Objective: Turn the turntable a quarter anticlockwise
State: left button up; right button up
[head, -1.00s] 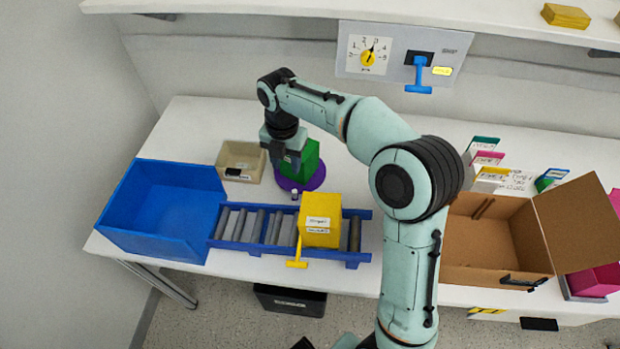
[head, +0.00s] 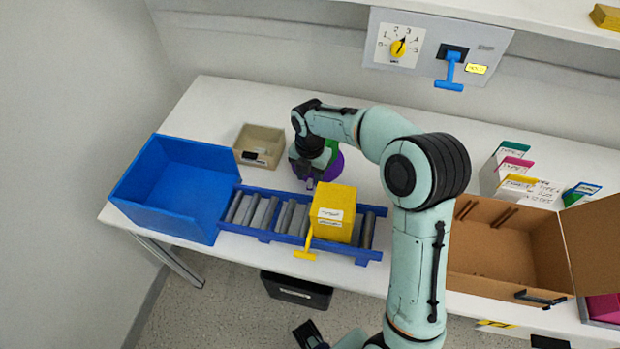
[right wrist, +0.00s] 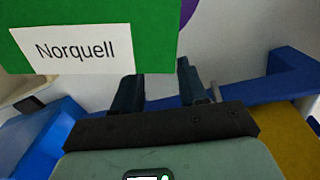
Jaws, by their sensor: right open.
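The turntable is a purple disc (head: 335,166) on the white bench, mostly hidden behind my right arm. A green box (head: 331,148) stands on it, also largely covered. In the right wrist view the box (right wrist: 150,30) shows a white label reading "Norquell", and a bit of the purple disc (right wrist: 189,12) shows at the top. My right gripper (head: 309,181) is low at the near left side of the turntable, close to the roller track. Its open fingers (right wrist: 158,78) are empty beside the labelled face; I cannot tell whether they touch. A dark part at the bottom may be my left gripper (head: 308,336).
The roller track (head: 262,238) holds a yellow box (head: 334,212) just in front of my right gripper. A blue bin (head: 165,233) is at left, a beige tray (head: 262,139) behind. An open carton (head: 490,270) stands right. A panel (head: 430,45) carries a dial and blue handle.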

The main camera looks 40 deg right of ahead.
jog(key=shift+f, duration=0.9)
grip_shut()
